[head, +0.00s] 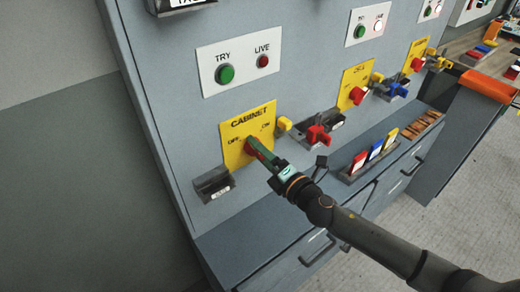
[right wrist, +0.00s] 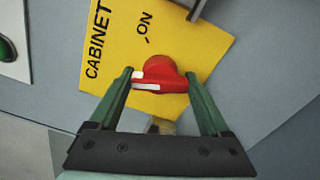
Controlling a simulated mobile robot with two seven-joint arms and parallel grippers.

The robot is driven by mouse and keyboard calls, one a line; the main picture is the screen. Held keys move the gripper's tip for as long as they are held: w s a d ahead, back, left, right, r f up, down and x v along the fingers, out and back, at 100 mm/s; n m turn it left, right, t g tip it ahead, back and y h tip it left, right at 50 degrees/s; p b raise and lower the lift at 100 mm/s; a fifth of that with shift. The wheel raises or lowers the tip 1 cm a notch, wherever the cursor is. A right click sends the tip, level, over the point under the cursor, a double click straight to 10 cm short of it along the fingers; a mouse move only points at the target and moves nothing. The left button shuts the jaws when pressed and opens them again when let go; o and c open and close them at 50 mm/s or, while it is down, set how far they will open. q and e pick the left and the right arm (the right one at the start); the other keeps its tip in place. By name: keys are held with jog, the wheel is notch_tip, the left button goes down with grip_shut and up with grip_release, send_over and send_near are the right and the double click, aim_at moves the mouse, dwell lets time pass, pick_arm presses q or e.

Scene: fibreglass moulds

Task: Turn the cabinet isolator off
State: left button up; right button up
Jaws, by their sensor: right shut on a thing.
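The cabinet isolator is a yellow plate (head: 235,127) marked CABINET, OFF at left and ON at right, on the grey cabinet front. Its red knob (right wrist: 160,72) sits in the plate's lower middle. In the right wrist view the knob's white bar points left, towards the CABINET lettering, rather than at ON. My right gripper (head: 254,146) has a finger on each side of the knob and is shut on it; it also shows in the right wrist view (right wrist: 158,78). The fingers hide much of the knob in the head view. My left gripper is out of view.
A yellow tab (head: 284,123) sits beside the plate. A red padlock (head: 318,134) is to the right, a dark holder (head: 214,183) below left. A green TRY button (head: 225,74) and red LIVE lamp (head: 262,61) are above. Coloured tags (head: 375,149) stand on the ledge.

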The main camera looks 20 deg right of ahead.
jog(key=n+p, duration=0.1)
jog(key=n, duration=0.4)
dwell(0.8)
jog(key=o, duration=1.2)
jog(key=b+v, duration=0.3)
jog(key=v, duration=0.9)
jog(key=shift+s, duration=0.25)
